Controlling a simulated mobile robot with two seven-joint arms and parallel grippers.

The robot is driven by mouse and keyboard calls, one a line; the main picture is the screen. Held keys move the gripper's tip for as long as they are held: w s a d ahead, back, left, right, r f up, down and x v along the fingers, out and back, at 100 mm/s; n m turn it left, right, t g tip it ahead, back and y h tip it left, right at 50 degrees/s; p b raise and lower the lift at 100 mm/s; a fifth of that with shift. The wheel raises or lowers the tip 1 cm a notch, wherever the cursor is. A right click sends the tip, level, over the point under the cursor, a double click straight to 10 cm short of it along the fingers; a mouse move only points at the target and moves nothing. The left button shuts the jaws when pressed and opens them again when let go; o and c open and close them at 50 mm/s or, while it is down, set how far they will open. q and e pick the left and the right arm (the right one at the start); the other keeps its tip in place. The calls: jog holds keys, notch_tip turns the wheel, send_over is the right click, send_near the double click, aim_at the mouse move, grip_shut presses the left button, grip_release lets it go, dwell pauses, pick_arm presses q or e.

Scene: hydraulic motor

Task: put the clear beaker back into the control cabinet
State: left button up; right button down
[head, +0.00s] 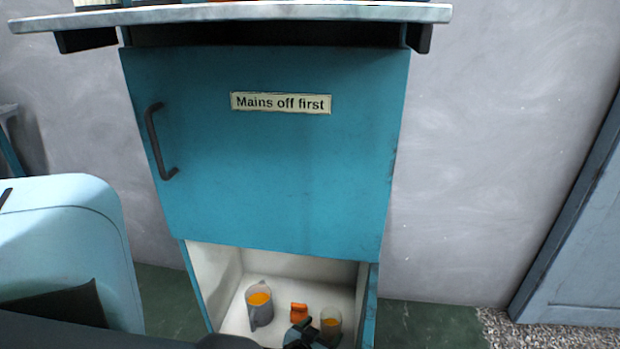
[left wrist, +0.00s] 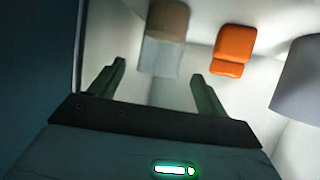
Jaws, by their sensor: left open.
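In the head view my left gripper (head: 303,336) shows partly at the bottom edge, close to the beaker. My right gripper is not in view.
A grey mug (head: 262,314) with orange contents stands left of the beaker in the drawer. A small orange object (head: 299,312) lies between them and shows in the left wrist view (left wrist: 233,48). The drawer walls stand close around. A worktop (head: 240,13) overhangs the cabinet.

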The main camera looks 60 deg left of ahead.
pick_arm(q)
jog(key=p+v, duration=0.1)
jog(key=v, duration=0.5)
